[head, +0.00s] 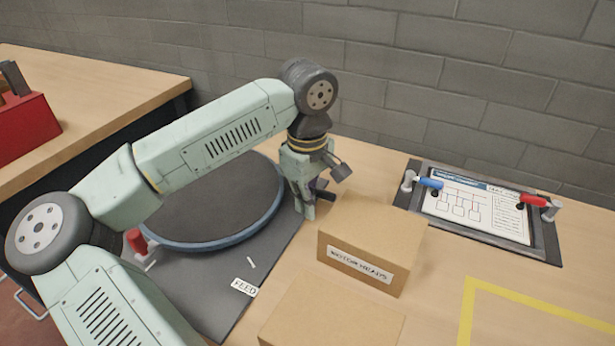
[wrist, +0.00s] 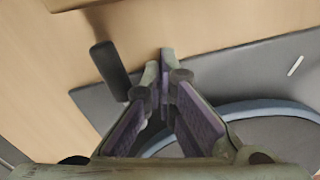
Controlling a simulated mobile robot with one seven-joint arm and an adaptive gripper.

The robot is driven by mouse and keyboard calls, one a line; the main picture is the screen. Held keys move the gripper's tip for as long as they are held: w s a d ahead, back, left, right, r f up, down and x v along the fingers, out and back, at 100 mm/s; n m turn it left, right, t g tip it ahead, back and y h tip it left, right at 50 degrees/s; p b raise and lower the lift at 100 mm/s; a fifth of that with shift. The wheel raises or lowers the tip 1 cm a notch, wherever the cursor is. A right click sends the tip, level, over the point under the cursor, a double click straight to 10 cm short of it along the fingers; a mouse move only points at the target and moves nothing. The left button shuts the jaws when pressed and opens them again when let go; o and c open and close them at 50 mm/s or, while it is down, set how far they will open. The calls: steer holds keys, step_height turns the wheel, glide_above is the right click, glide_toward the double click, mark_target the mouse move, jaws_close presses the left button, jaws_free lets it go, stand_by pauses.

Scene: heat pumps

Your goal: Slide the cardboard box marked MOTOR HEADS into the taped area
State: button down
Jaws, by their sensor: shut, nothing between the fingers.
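The cardboard box marked MOTOR HEADS (head: 372,243) stands on the wooden bench right of the middle in the head view, its label facing the camera. The taped area, outlined in yellow tape (head: 466,312), is to the right of the box, partly cut off by the frame. My gripper (head: 307,210) points down just left of the box's far left side, over the dark mat's edge. It looks apart from the box. In the wrist view my gripper (wrist: 166,58) is shut and empty. A brown edge, perhaps the box, shows at the top left there.
A second cardboard box (head: 335,315) stands in front of the marked one. A round turntable (head: 215,205) with a blue rim lies left, on a dark mat (head: 225,298). A framed diagram board (head: 475,212) lies behind right. A black cylinder (wrist: 110,70) is beside my fingers.

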steer(key=s+d+p, duration=0.1)
steer(key=s+d, duration=0.1)
steer(key=d, duration=0.1)
steer(key=shift+s, duration=0.2)
steer(key=shift+d, duration=0.1)
